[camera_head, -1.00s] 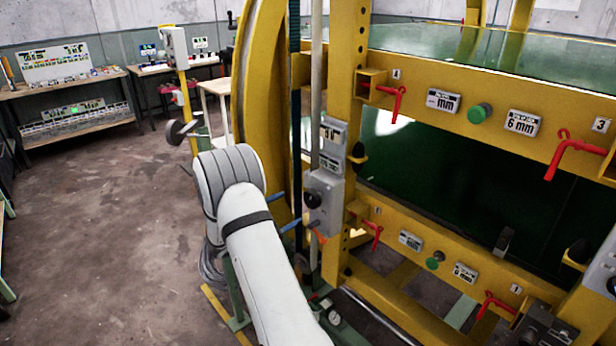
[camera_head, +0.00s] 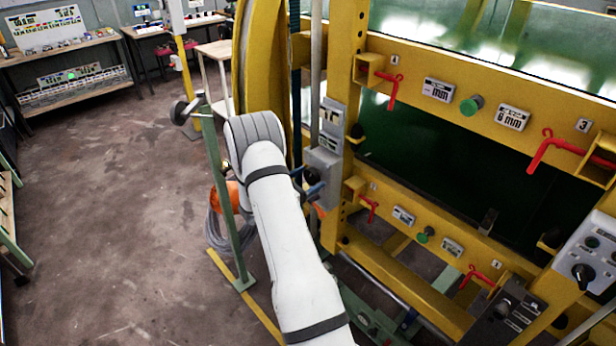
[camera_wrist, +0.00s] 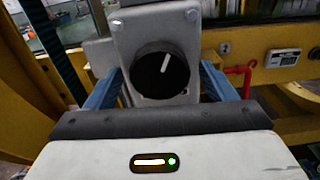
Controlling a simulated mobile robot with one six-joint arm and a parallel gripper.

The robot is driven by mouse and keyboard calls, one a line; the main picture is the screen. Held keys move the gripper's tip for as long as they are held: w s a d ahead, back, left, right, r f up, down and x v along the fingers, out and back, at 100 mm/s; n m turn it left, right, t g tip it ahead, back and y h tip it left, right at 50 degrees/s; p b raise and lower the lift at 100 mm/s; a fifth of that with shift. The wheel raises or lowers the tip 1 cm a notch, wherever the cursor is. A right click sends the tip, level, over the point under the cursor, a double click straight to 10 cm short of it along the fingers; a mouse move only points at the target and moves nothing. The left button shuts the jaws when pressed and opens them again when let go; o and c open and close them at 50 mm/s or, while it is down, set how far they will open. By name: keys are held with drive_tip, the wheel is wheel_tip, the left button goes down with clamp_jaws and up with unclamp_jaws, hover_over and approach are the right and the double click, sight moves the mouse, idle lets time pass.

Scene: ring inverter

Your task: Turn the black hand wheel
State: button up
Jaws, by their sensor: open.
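The black hand wheel (camera_wrist: 162,76) is a round knob with a white line, tilted a little right of upright. It sits on the front of a grey control box (camera_wrist: 127,45) on the yellow frame. In the head view the wheel (camera_head: 311,175) shows small, partly behind my gripper. My gripper (camera_wrist: 163,82) is open, with one blue finger on each side of the wheel in the wrist view. I cannot tell whether the fingers touch it. In the head view my gripper (camera_head: 316,192) is mostly hidden by my own white arm.
Red clamp handles (camera_head: 390,88) stick out from the yellow frame (camera_head: 450,60) on the right. A grey panel (camera_head: 590,245) with another black knob stands at the far right. A green post (camera_head: 219,175) stands close left of my arm. Floor farther left (camera_head: 100,220) is clear.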

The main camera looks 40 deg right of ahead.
drive_tip(key=shift+d, duration=0.1)
drive_tip(key=shift+c, duration=0.5)
drive_tip(key=c, duration=0.9)
drive_tip(key=shift+f+b, duration=0.1)
drive_tip(key=shift+b, duration=0.35)
drive_tip(key=shift+f+m+b, duration=0.2)
drive_tip(key=shift+m+b, duration=0.4)
drive_tip(key=shift+b, duration=0.5)
drive_tip(key=m+b, duration=0.3)
drive_tip(key=b, duration=0.4)
drive_tip(key=shift+f, duration=0.2)
drive_tip(key=m+b, duration=0.4)
drive_tip(key=b, duration=0.5)
drive_tip(key=m+b, duration=0.2)
drive_tip(key=b, duration=0.2)
drive_tip(key=shift+r, duration=0.2)
drive_tip(key=shift+r+m+b, duration=0.2)
drive_tip(key=shift+m+b, duration=0.3)
drive_tip(key=shift+b, duration=0.35)
